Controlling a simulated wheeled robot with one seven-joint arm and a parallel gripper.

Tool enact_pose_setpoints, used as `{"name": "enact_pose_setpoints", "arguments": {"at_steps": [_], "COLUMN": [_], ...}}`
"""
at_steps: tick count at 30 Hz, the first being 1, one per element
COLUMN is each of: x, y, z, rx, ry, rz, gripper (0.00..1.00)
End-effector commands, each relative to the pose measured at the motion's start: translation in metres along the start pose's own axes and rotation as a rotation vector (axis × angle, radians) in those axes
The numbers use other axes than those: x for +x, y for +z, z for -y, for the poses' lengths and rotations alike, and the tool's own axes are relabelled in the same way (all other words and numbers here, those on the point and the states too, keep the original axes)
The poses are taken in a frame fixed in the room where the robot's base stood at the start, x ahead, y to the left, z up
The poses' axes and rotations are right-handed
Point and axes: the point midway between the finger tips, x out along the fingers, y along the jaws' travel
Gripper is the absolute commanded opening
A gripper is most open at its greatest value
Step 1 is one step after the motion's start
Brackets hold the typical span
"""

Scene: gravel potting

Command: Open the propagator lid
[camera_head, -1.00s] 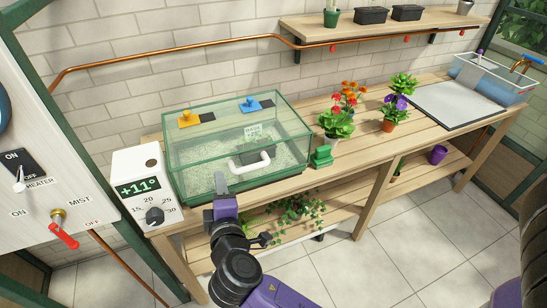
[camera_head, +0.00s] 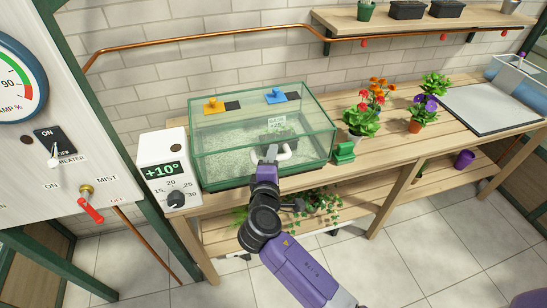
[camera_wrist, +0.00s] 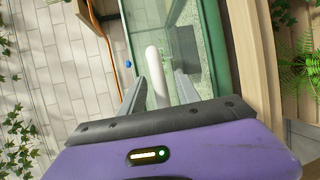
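The propagator is a glass box with green edges (camera_head: 333,160) at the left end of the wooden bench. Its clear lid (camera_head: 240,104) is down, with a yellow and a blue vent slider on top. A white handle (camera_head: 287,152) is on the front side, partly hidden by my gripper (camera_head: 268,156) in the head view. In the wrist view, the white handle (camera_wrist: 153,62) stands between the two fingers of my gripper (camera_wrist: 160,78). The fingers are apart, with gaps visible beside the handle. Pale gravel and a dark tray show through the glass.
A white thermostat box (camera_head: 164,170) reading +10° stands just left of the propagator. A green block (camera_head: 344,152) and potted flowers (camera_head: 362,118) stand to its right. A copper pipe (camera_head: 215,41) runs along the wall behind. A control panel (camera_head: 50,120) is at far left.

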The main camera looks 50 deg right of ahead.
Motion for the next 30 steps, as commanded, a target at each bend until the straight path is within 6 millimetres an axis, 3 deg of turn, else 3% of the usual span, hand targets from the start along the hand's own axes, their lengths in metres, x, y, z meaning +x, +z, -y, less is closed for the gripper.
{"name": "enact_pose_setpoints", "arguments": {"at_steps": [7,13,14,30], "x": [0.0012,0.001,0.001,0.0007], "y": [0.0,-0.0001,-0.0001,-0.0002], "z": [0.0003,0.0003,0.0003,0.0006], "rx": [0.001,0.001,0.001,0.001], "ry": [0.0,0.0,0.0,-0.001], "rz": [0.0,0.0,0.0,-0.001], "gripper": [0.39,0.01,0.0,0.0]}}
